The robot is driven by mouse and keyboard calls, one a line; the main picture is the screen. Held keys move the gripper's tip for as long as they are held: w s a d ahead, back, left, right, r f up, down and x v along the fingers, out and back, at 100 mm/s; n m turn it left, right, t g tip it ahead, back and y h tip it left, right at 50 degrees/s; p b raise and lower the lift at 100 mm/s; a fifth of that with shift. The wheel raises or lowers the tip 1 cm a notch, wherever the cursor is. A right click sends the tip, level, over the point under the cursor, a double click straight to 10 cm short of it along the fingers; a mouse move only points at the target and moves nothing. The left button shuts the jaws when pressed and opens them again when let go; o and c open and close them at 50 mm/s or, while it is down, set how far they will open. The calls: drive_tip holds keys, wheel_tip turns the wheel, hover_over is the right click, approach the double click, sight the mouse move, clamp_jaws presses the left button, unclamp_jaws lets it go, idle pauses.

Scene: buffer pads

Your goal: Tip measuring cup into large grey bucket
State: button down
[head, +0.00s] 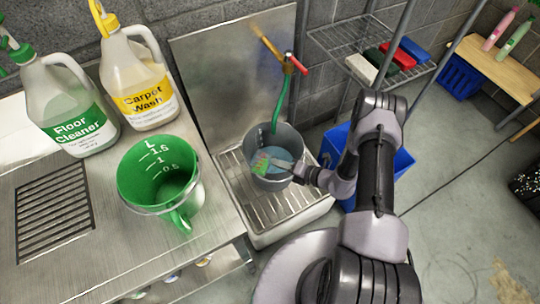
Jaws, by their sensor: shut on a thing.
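A green measuring cup (143,202) with white litre marks stands upright on the steel counter at the left, its handle towards the front. A grey bucket (252,181) stands on the slatted sink grate, with bluish content inside.
A green hose (280,103) hangs from the tap (290,64) at the bucket. Floor Cleaner (62,108) and Carpet Wash (138,80) jugs stand behind the measuring cup. A blue bin (402,162) stands right of the sink. A wire shelf (335,42) holds coloured blocks.

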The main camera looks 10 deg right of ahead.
drive_tip(key=shift+w+d+r+m+g+b, duration=0.3)
drive_tip(key=shift+w+d+m+g+b, duration=0.1)
drive_tip(key=shift+w+d+m+b, duration=0.35)
idle(0.6)
drive_tip(key=shift+w+d+r+m+g+y+b, duration=0.25)
drive_tip(key=shift+w+m+g+y+b, duration=0.15)
drive_tip(key=shift+w+y+b, duration=0.15)
idle(0.8)
drive_tip(key=s+a+n+t+h+p, duration=0.2)
drive_tip(key=s+a+n+t+p, duration=0.2)
drive_tip(key=s+n+p, duration=0.15)
drive_tip(key=s+a+f+n+t+b, duration=0.3)
drive_tip(key=s+f+n+t+b, duration=0.1)
drive_tip(key=f+n, duration=0.3)
wheel_tip(320, 180, down, 2)
drive_tip(key=shift+s+a+f+b, duration=0.1)
drive_tip(key=shift+s+a+b, duration=0.3)
drive_tip(key=shift+b, duration=0.25)
